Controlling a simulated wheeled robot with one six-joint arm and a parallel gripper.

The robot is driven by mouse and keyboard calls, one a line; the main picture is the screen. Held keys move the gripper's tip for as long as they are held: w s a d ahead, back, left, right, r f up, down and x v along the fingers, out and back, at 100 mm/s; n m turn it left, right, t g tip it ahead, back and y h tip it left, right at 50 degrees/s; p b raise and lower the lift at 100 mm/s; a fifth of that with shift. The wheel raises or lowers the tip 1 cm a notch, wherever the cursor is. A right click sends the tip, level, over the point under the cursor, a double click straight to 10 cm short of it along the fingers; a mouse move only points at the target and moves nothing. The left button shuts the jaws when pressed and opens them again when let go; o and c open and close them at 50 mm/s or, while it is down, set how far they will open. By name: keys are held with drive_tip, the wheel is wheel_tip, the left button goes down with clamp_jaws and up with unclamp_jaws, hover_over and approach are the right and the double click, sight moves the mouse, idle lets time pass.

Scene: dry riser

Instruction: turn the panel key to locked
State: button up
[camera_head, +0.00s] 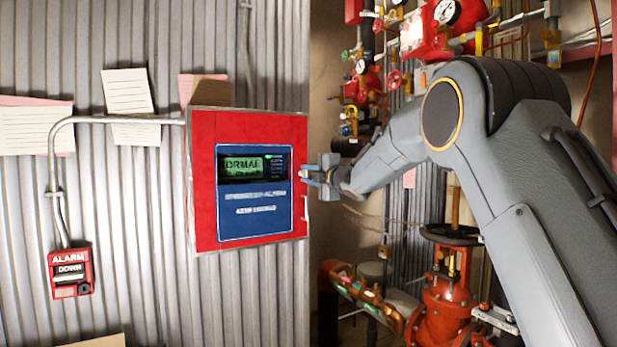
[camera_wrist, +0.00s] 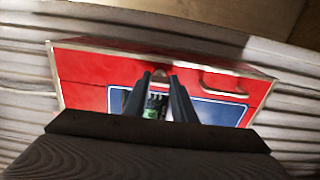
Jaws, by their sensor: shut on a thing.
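The red alarm panel (camera_head: 205,210) with a blue face is fixed to the corrugated wall. Its small green screen (camera_head: 243,167) reads something like "ORMAL". My gripper (camera_head: 308,177) is at the panel's right edge, at about mid height. In the wrist view, the two dark fingers of my gripper (camera_wrist: 160,76) reach the red panel (camera_wrist: 90,70), shut with a narrow gap between them. The panel key is not clearly seen; it appears hidden between the fingertips, and its turn position cannot be told.
A curved handle (camera_wrist: 222,87) is beside the fingers on the panel. A red alarm pull box (camera_head: 70,273) hangs lower left on a conduit (camera_head: 52,160). Paper notes (camera_head: 127,92) are on the wall. Red valves and pipes (camera_head: 445,300) fill the recess behind my arm.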

drive_tip(key=o, duration=1.1)
drive_tip(key=shift+c, duration=0.2)
drive_tip(key=b+v, duration=0.1)
drive_tip(key=v, duration=0.6)
drive_tip(key=shift+s+d, duration=0.25)
drive_tip(key=shift+s, duration=0.1)
